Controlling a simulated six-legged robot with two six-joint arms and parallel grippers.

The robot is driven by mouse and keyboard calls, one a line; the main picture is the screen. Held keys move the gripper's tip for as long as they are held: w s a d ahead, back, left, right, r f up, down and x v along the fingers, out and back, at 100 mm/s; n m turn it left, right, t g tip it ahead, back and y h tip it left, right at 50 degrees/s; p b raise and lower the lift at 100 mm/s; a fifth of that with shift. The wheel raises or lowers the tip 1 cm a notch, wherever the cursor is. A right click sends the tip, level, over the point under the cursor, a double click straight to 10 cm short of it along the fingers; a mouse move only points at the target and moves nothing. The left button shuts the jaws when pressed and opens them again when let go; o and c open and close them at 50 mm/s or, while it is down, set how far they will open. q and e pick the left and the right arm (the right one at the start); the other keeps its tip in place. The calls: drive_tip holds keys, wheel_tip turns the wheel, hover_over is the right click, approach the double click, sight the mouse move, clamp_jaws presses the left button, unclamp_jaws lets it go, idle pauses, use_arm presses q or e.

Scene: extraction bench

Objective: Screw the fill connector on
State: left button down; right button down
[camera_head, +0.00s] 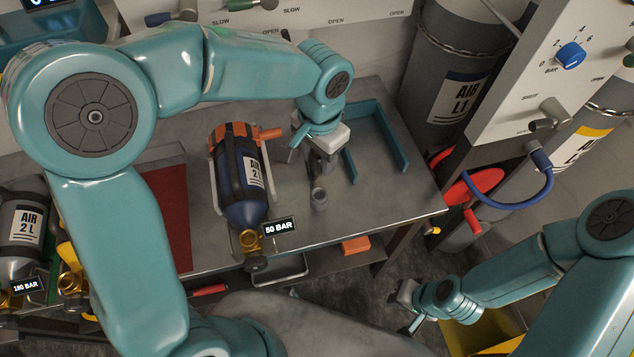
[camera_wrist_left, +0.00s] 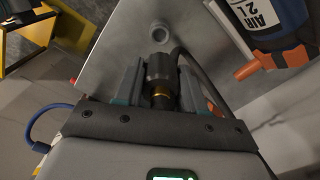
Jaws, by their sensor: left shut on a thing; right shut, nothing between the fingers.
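My left gripper (camera_head: 318,168) is above the bench, right of the blue air cylinder (camera_head: 240,190). In the left wrist view it (camera_wrist_left: 160,90) is shut on the fill connector (camera_wrist_left: 160,68), a dark cylinder with a brass collar and a black hose. The fingers mostly hide the connector in the head view. The cylinder lies in a cradle, its brass valve (camera_head: 250,241) toward the bench's front edge, apart from the connector. A short grey round fitting (camera_head: 319,199) stands on the bench near my left gripper. My right gripper (camera_head: 408,306) is shut and empty, lower right, off the bench.
A 50 BAR display (camera_head: 280,227) is beside the valve. A teal bracket (camera_head: 396,143) sits on the bench's right part. A second cylinder (camera_head: 22,228) with a 180 BAR display is at left. Large tanks and a control panel (camera_head: 545,75) stand behind right. Bench front right is clear.

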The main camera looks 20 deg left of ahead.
use_arm(q)
drive_tip(key=shift+f, duration=0.1)
drive_tip(key=shift+s+a, duration=0.2)
drive_tip(key=shift+s, duration=0.05)
drive_tip(key=s+a+b, duration=0.1)
drive_tip(key=s+a, duration=0.3)
drive_tip(key=s, duration=0.4)
drive_tip(key=s+a+b, duration=0.2)
drive_tip(key=s+a, duration=0.3)
drive_tip(key=s, duration=0.2)
drive_tip(key=shift+s, duration=0.4)
idle(0.3)
drive_tip(key=shift+f+b, duration=0.9)
drive_tip(key=shift+f, duration=0.05)
drive_tip(key=shift+f+b, duration=1.85)
drive_tip(key=shift+f, duration=0.3)
drive_tip(key=shift+r, duration=0.1)
